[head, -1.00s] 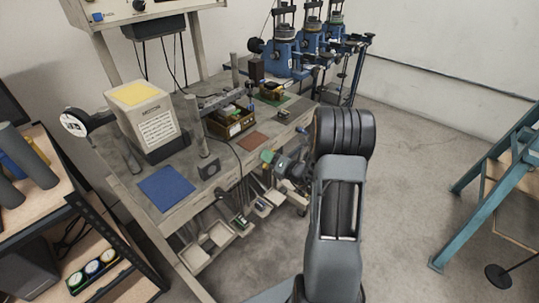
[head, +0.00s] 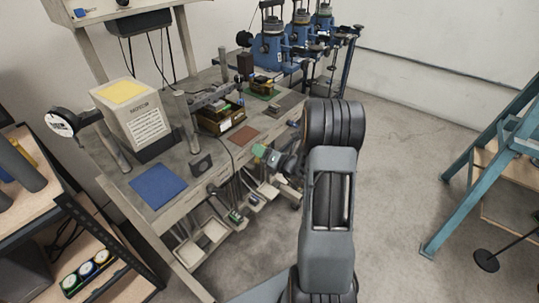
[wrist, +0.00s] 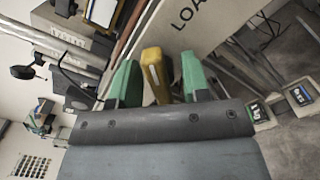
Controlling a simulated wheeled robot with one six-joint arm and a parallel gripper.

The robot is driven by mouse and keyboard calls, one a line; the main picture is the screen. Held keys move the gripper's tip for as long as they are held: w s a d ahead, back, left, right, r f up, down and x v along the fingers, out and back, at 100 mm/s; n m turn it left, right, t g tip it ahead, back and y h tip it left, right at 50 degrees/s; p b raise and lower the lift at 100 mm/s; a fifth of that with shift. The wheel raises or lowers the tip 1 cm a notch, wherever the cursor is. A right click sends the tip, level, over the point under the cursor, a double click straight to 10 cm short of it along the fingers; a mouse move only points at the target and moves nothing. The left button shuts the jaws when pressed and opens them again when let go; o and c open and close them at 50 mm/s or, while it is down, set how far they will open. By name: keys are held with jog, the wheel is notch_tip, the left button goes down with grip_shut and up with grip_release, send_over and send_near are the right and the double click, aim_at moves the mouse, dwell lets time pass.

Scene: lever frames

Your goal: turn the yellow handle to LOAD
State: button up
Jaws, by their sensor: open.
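The yellow handle (wrist: 154,74) stands between the two green fingers of my gripper (wrist: 160,79) in the wrist view. The fingers are open, one on each side of it. A gap shows on both sides of the handle. Behind it is a pale panel (wrist: 205,35) with dark lettering that reads "LOA" before the picture edge cuts it off. In the head view a green fingertip of my gripper (head: 259,151) shows at the bench's front edge. The handle is hidden there.
The workbench (head: 178,212) carries a blue mat (head: 160,187), a white-labelled box (head: 140,122) and a reddish mat (head: 244,135). Small trays (head: 203,240) hang below its front. Blue machines (head: 272,45) stand behind. Open floor (head: 395,190) lies to the right.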

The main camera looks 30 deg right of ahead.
jog(key=v, duration=1.3)
jog(key=shift+s+b, duration=0.3)
jog(key=shift+b, duration=0.1)
jog(key=shift+d, duration=0.1)
jog(key=s+a+f+n+g+y+p, duration=0.1)
jog(key=s+a+n+g, duration=0.5)
jog(key=n, duration=0.5)
jog(key=s+a+f+n+g, duration=0.1)
jog(key=s+a+n+g, duration=0.25)
jog(key=n+g, duration=0.65)
jog(key=a+r+n+t+h+p, duration=0.1)
jog(key=a+r+n+h, duration=0.2)
jog(key=r+n, duration=0.4)
jog(key=a+r+n+t+h+p, duration=0.1)
jog(key=a+r+n+t+h, duration=0.1)
jog(key=a+r+n+h, duration=0.2)
notch_tip(320, 180, up, 3)
jog(key=n+h, duration=0.1)
jog(key=n, duration=0.7)
jog(key=shift+s+a+h+p, duration=0.25)
jog(key=shift+s+h+p, duration=0.05)
jog(key=shift+p, duration=0.05)
